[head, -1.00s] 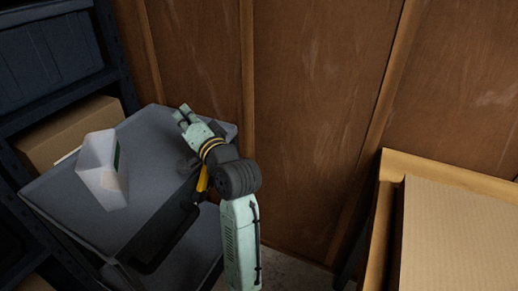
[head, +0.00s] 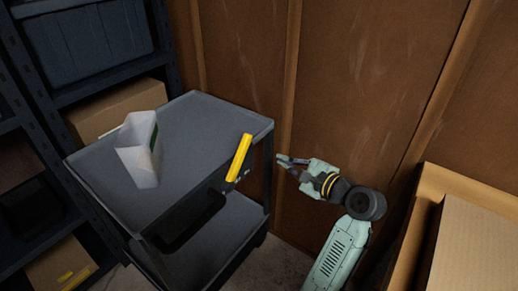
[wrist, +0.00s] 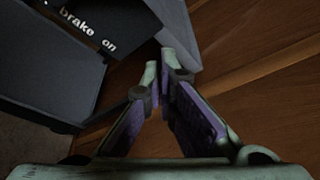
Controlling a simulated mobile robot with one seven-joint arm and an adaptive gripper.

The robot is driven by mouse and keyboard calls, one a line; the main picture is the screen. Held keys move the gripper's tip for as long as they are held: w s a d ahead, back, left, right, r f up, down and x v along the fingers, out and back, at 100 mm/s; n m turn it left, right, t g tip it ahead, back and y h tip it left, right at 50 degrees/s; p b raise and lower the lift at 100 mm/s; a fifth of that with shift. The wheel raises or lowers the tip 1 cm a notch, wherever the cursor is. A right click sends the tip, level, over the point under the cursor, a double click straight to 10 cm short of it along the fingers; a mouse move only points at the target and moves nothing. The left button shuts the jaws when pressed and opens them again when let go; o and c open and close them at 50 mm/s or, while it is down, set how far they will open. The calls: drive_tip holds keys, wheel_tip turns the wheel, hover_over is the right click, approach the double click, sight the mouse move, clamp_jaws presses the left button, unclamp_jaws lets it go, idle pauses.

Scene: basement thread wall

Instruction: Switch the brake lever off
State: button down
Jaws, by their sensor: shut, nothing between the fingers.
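The yellow brake lever (head: 239,158) stands at the right front side of the grey cart (head: 205,112), its top leaning right. My gripper (head: 280,159) is to the right of the lever, apart from it, with fingers pointing left toward the cart. In the wrist view my gripper (wrist: 165,66) shows its fingertips close together with nothing between them. A dark panel (wrist: 90,28) with white lettering "brake on" is at the upper left there. The lever itself cannot be made out in the wrist view.
A whitish translucent container (head: 140,155) stands on the cart top. Dark shelving with a blue-grey bin (head: 90,48) and a cardboard box (head: 118,108) is at left. A wooden wall (head: 345,80) is behind my arm. A wooden-framed box (head: 478,230) is at right.

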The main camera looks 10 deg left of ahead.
sight(237, 162)
drive_tip(key=p+x, duration=0.1)
drive_tip(key=x, duration=0.8)
drive_tip(key=shift+w+a, duration=0.15)
drive_tip(key=shift+a, duration=0.15)
drive_tip(key=s+r, duration=0.1)
drive_tip(key=s+a+r+p, duration=0.1)
drive_tip(key=shift+s+a+r, duration=0.15)
drive_tip(key=shift+s+r, duration=0.05)
drive_tip(key=shift+s, duration=0.05)
drive_tip(key=shift+r, duration=0.1)
